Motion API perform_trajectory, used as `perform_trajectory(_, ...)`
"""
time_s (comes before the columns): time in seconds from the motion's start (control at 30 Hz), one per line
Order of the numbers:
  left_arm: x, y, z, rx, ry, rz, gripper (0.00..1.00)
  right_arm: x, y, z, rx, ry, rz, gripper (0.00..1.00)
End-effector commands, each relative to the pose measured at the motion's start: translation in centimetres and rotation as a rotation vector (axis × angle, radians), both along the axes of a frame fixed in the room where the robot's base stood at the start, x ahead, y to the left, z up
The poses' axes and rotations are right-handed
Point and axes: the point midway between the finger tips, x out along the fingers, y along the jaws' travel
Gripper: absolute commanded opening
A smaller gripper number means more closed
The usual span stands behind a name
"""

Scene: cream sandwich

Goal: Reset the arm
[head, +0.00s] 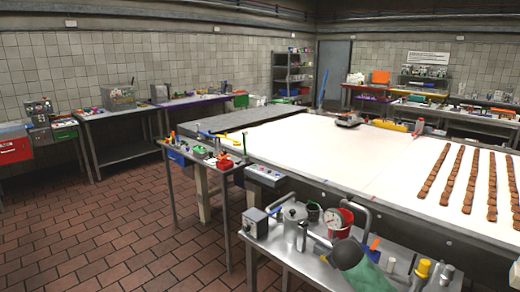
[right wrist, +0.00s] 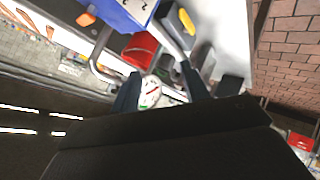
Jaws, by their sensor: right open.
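My right gripper (right wrist: 162,84) shows in the right wrist view as two dark fingers standing apart, with nothing held between them. A white round gauge (right wrist: 150,92) and a red container (right wrist: 140,50) show beyond the fingers; their distance is hard to judge.
A long white-topped table (head: 310,150) fills the right in the head view, with rows of brown biscuits (head: 467,178). A metal side table (head: 290,258) in front holds a gauge (head: 334,219), a red bucket (head: 346,217) and pipework. The brick floor (head: 110,235) at left is clear.

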Motion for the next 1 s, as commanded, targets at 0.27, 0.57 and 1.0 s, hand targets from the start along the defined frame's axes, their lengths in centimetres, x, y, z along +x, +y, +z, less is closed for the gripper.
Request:
perform_trajectory(0.27, 0.1, -0.5, 2.7, -0.019, -0.051, 0.004, 0.36, -9.0, 4.0, -9.1, 0.160, 0.154, -0.027, 0.46)
perform_trajectory(0.57, -0.2, -0.8, 4.4, -0.038, -0.095, 0.008, 0.36, -18.1, 6.9, -17.5, 0.309, 0.274, -0.065, 0.46)
perform_trajectory(1.0, -2.4, -1.1, 2.8, -0.046, -0.085, 0.013, 0.36, -34.0, 9.5, -31.1, 0.447, 0.520, -0.185, 0.46)
